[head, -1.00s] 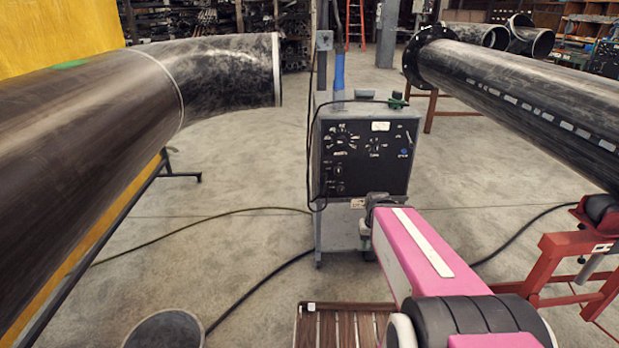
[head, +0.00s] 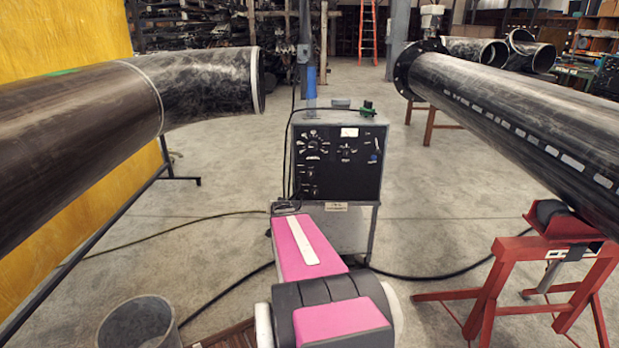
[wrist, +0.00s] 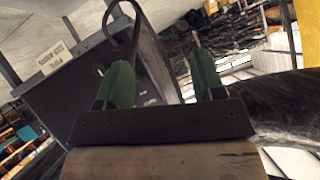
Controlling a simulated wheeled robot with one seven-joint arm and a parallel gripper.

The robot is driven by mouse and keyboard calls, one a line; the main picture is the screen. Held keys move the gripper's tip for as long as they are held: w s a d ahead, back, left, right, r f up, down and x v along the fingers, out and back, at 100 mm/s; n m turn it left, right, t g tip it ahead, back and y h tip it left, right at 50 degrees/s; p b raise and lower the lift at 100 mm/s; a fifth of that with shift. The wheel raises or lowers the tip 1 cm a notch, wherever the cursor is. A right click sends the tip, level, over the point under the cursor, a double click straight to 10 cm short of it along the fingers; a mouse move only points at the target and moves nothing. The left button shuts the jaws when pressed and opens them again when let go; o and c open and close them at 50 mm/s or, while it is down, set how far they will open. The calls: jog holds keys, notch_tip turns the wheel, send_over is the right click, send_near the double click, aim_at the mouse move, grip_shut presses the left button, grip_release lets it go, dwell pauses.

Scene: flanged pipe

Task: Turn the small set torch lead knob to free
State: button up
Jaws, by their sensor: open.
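The grey welding set (head: 362,216) stands on the floor in the middle of the head view, its black front panel (head: 358,174) facing me. The panel carries a large dial (head: 312,146), a smaller dial (head: 346,151) and small knobs (head: 310,181) at lower left. I cannot tell which is the torch lead knob or read its setting. My gripper (wrist: 161,78) shows two green fingers, apart and empty, in the wrist view, with the dark set (wrist: 65,95) tilted behind them. In the head view my pink arm hides the gripper and the set's lower left.
A dark pipe with an elbow (head: 205,85) runs along the left. A flanged pipe (head: 500,112) lies at right on a red stand (head: 545,262). Cables (head: 430,272) cross the floor. A round bin (head: 138,325) stands at front left. Open floor surrounds the set.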

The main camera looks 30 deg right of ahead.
aim_at(311, 175)
jog(key=d+r+m+t+h, duration=0.2)
jog(key=d+r+h, duration=0.1)
jog(key=d, duration=0.5)
jog(key=d+r+m+t+h, duration=0.2)
jog(key=d+r+m+h, duration=0.1)
jog(key=d, duration=0.4)
jog(key=x, duration=1)
jog(key=shift+s+d+f, duration=0.1)
jog(key=shift+s+d, duration=0.1)
jog(key=shift+d, duration=0.2)
jog(key=c, duration=0.9)
